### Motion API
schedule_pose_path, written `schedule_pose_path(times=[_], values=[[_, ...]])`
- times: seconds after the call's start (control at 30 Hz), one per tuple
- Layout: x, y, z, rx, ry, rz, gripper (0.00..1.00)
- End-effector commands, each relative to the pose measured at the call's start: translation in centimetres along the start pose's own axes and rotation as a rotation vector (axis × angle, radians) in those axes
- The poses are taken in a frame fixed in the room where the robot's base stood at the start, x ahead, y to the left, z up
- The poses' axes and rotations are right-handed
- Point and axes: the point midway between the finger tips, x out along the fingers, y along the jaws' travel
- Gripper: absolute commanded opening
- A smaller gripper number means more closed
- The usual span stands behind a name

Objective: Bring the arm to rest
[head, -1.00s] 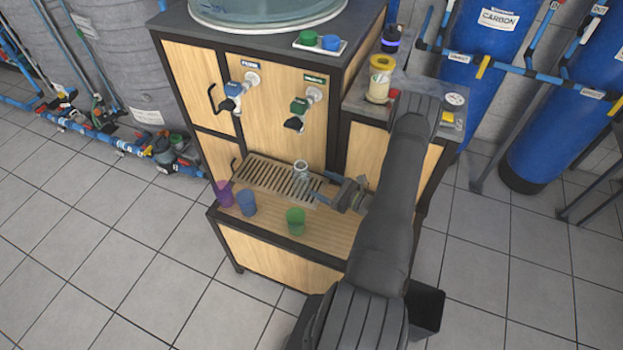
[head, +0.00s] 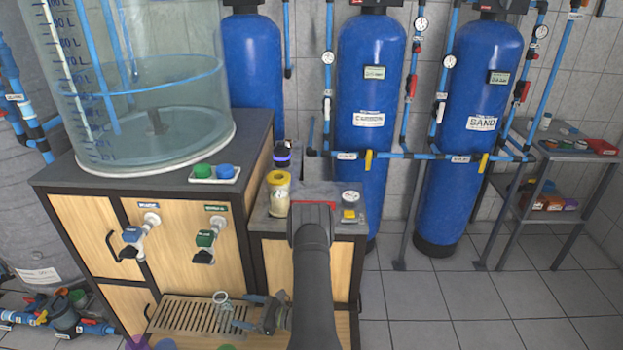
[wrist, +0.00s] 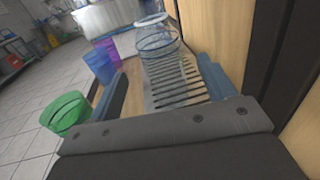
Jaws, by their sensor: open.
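My gripper (head: 248,311) is open and empty, low over the shelf in front of the wooden cabinet. In the wrist view its two fingers (wrist: 165,85) stand apart, with a clear glass (wrist: 157,42) ahead between them. The glass (head: 222,302) stands upright on the slatted drip grate (head: 180,318), just beyond the fingertips. Whether a finger touches it I cannot tell. My dark forearm reaches up the middle of the head view and hides part of the right cabinet.
Purple (wrist: 107,48), blue (wrist: 99,66) and green (wrist: 65,112) cups stand left of my gripper in the wrist view. Two taps (head: 140,232) (head: 208,238) project above the grate. A yellow-lidded jar (head: 278,193) stands on the right cabinet. Floor at right is clear.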

Motion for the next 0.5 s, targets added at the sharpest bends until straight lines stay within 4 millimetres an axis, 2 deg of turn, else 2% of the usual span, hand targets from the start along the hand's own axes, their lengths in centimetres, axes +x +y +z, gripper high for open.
schedule_pose_path(times=[0.4, 0.43, 0.5], values=[[8.1, 0.1, 0.0, -0.001, -0.001, 0.004, 0.76], [8.5, 0.2, -0.3, 0.001, 0.0, 0.003, 0.76], [8.2, -0.1, 1.0, 0.0, -0.001, -0.001, 0.76]])
